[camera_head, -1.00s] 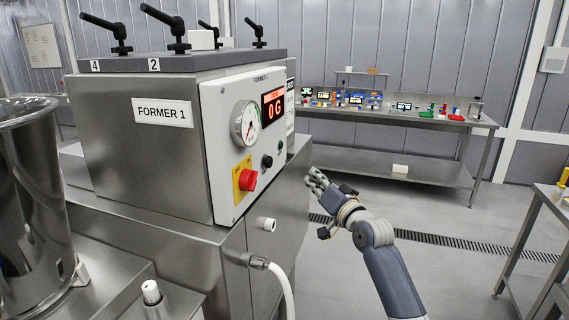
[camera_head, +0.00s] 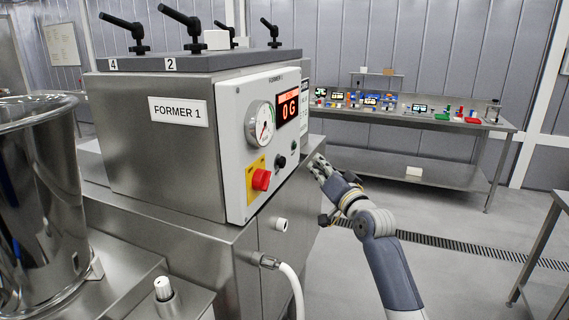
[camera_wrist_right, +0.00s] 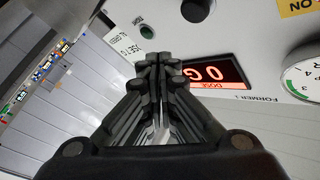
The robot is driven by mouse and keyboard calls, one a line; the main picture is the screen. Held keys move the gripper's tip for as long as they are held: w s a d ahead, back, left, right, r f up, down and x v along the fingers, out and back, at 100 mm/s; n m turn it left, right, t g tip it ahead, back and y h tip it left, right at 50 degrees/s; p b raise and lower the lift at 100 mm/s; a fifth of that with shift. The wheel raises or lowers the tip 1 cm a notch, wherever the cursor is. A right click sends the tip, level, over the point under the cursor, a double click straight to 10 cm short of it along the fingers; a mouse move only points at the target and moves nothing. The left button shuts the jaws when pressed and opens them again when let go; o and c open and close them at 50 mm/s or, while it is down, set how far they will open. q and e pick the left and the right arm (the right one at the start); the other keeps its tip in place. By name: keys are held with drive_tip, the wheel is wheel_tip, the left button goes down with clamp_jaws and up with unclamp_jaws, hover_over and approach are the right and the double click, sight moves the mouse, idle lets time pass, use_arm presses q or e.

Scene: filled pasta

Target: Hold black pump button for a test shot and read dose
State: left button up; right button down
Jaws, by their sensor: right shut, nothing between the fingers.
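The black pump button (camera_head: 280,161) is a round knob on the white front panel (camera_head: 240,150) of the machine marked FORMER 1. It also shows cut off at the top edge of the right wrist view (camera_wrist_right: 196,9). The red dose display (camera_head: 288,108) reads 0 G; in the wrist view (camera_wrist_right: 215,73) it appears upside down. My right gripper (camera_head: 319,163) is to the right of the button, apart from it. In the wrist view its fingertips (camera_wrist_right: 160,60) are together with nothing between them. My left gripper is not in view.
A red stop button (camera_head: 261,180) on a yellow plate, a dial gauge (camera_head: 262,124) and a small green button (camera_head: 294,145) share the panel. A steel vessel (camera_head: 40,200) stands at left. A bench (camera_head: 440,124) with colourful items is behind. The floor at right is mostly clear.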

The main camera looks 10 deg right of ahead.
sight(283, 162)
drive_tip(key=shift+w+a, duration=0.75)
drive_tip(key=shift+a, duration=0.3)
drive_tip(key=shift+w+a, duration=0.7)
drive_tip(key=shift+a, duration=0.35)
drive_tip(key=shift+a+p, duration=0.1)
drive_tip(key=shift+p, duration=0.2)
drive_tip(key=shift+w+a, duration=0.2)
drive_tip(key=shift+a, duration=0.05)
drive_tip(key=shift+w+a, duration=0.25)
drive_tip(key=shift+a, duration=0.15)
idle(2.1)
drive_tip(key=shift+d, duration=0.15)
idle(1.0)
drive_tip(key=shift+s+d+p, duration=0.35)
drive_tip(key=shift+s+d, duration=0.15)
drive_tip(key=shift+d, duration=0.1)
